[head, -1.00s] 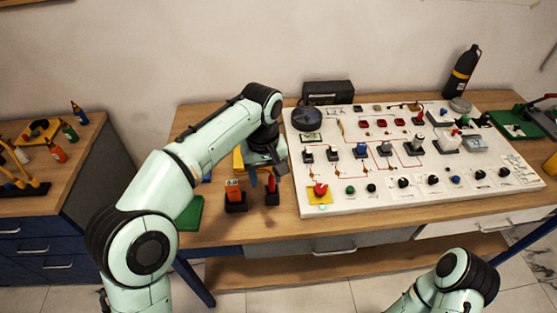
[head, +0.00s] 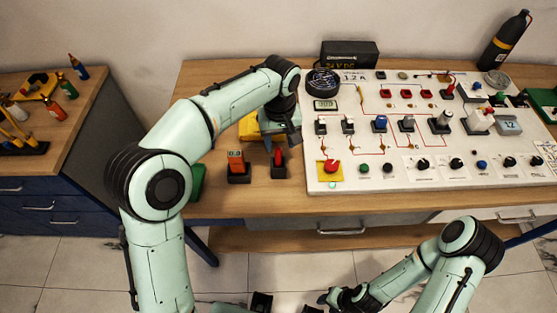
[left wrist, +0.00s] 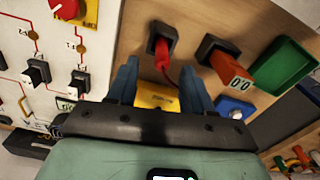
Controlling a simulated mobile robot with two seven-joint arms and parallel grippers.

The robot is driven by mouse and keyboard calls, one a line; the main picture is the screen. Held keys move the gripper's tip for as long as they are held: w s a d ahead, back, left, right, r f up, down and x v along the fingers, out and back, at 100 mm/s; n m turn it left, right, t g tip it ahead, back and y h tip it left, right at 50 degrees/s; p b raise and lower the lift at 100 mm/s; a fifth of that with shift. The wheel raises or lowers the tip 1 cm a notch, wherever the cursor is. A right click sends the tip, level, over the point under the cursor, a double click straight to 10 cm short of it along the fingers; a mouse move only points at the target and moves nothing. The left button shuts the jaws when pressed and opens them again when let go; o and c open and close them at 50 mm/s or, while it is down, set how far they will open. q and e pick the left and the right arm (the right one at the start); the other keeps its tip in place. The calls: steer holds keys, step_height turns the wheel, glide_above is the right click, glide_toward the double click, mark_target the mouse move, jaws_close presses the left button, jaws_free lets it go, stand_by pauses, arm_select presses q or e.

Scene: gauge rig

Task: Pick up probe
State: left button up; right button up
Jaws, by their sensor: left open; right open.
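The probe is a slim red piece standing in a small black holder; I take it to be the task's probe (head: 279,158). It also shows in the left wrist view (left wrist: 161,50), with a red cable running from it. My left gripper (head: 284,143) hangs over the table just behind the probe.
An orange handheld meter (head: 236,161) stands in a black holder left of the probe. A yellow box (head: 250,128) sits behind the left gripper. The white gauge panel (head: 318,184) with knobs and switches fills the table's right side.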

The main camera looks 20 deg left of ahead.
mark_target(279, 149)
arm_select(q)
step_height(279, 149, down, 5)
steer(key=shift+s+a+f+b, duration=0.1)
steer(key=shift+b, duration=0.2)
jaws_close()
steer(key=shift+r, duration=0.2)
